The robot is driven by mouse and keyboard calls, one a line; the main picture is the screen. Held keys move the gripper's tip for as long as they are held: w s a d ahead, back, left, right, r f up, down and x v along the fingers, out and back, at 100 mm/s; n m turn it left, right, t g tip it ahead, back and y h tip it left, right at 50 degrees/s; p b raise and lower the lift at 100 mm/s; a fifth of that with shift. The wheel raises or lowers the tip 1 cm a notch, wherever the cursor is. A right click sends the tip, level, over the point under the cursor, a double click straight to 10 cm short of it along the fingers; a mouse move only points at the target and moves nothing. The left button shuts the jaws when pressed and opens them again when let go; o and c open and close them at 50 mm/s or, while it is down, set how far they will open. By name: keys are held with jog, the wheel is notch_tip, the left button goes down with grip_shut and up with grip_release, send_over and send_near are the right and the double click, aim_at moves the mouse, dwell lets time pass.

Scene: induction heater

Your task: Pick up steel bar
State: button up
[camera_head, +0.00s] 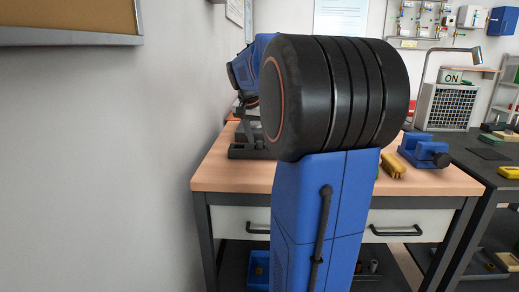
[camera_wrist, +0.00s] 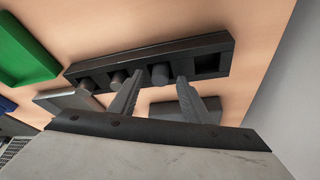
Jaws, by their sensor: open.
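In the wrist view, several short grey steel bars stand in the square sockets of a dark rack (camera_wrist: 150,52). One steel bar (camera_wrist: 160,74) shows between the fingertips of my gripper (camera_wrist: 159,79), which is open. I cannot tell from this angle how far the fingers are from that bar, and they hold nothing. Another steel bar (camera_wrist: 117,79) is just left of the left finger, and a further one (camera_wrist: 88,84) is farther left. The socket at the right end looks empty.
A green tray (camera_wrist: 25,52) and grey blocks lie beside the rack on the wooden bench top (camera_head: 225,180). A wall (camera_head: 90,150) is close on the left. A blue vise (camera_head: 424,150) and a yellow-brown brush (camera_head: 393,166) are on the bench's right side.

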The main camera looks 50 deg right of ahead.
aim_at(259, 142)
jog(key=shift+c, duration=0.5)
grip_shut()
notch_tip(259, 142, up, 10)
dwell(0.3)
jog(key=shift+s, duration=0.15)
